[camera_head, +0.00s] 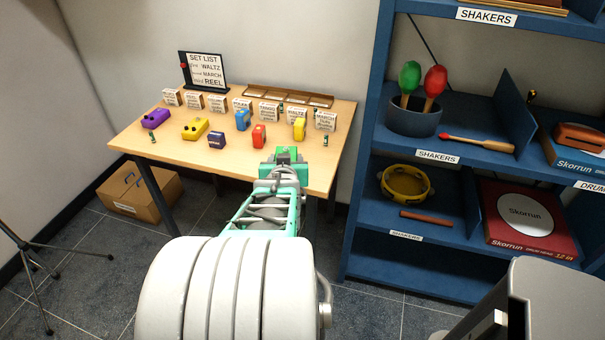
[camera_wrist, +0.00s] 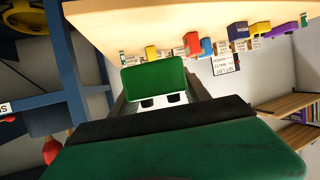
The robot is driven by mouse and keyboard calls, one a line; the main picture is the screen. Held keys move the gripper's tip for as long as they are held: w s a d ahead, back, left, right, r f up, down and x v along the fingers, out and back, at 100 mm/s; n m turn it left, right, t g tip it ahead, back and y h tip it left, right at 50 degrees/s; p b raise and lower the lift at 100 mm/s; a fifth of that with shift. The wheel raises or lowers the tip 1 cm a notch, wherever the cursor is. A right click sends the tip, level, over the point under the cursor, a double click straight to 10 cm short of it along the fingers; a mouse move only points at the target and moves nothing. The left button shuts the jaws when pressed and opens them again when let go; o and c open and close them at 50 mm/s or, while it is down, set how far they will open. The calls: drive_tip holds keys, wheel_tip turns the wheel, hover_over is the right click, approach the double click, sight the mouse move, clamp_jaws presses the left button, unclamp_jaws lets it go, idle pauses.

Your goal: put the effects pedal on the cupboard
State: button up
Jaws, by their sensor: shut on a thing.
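My gripper (camera_head: 285,160) is at the front edge of the wooden table in the head view, its fingers largely hidden by my arm. In the wrist view, my gripper (camera_wrist: 157,94) is shut on a small green box-shaped thing, apparently a green effects pedal (camera_wrist: 155,77). Two dark marks show on a pale part below it. It is off the tabletop. The blue shelf unit (camera_head: 357,210), the cupboard-like piece here, stands to the right. Its shelves carry labels reading SHAKERS.
The table (camera_head: 170,170) holds several coloured pedals, including a red one (camera_head: 259,136), name cards and a set-list sign (camera_head: 204,69). Shelves hold a maraca pot (camera_head: 413,120), a tambourine (camera_head: 405,184) and a red Skorrun box (camera_head: 525,215). A cardboard box (camera_head: 145,195) and a tripod (camera_head: 35,265) stand left.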

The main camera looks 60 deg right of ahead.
drive_tip(key=s+d+r+m+g+h+b, duration=0.1)
drive_tip(key=s+d+r+m+g+b, duration=0.2)
drive_tip(key=s+d, duration=0.75)
drive_tip(key=shift+g, duration=0.4)
drive_tip(key=w+d+f, duration=0.1)
drive_tip(key=w+f, duration=0.2)
drive_tip(key=w+d+f, duration=0.1)
drive_tip(key=w+f, duration=0.2)
drive_tip(key=w, duration=0.1)
drive_tip(key=w+f, duration=0.3)
drive_tip(key=shift+w+d, duration=0.4)
drive_tip(key=f, duration=0.1)
drive_tip(key=w+f, duration=0.1)
drive_tip(key=shift+d+f, duration=0.15)
drive_tip(key=shift+f, duration=0.25)
drive_tip(key=shift+s+f, duration=0.1)
drive_tip(key=shift+f, duration=0.2)
drive_tip(key=shift+f, duration=0.1)
drive_tip(key=shift+f+b, duration=0.15)
drive_tip(key=shift+b, duration=0.25)
drive_tip(key=o, duration=1.7)
drive_tip(key=shift+c, duration=0.2)
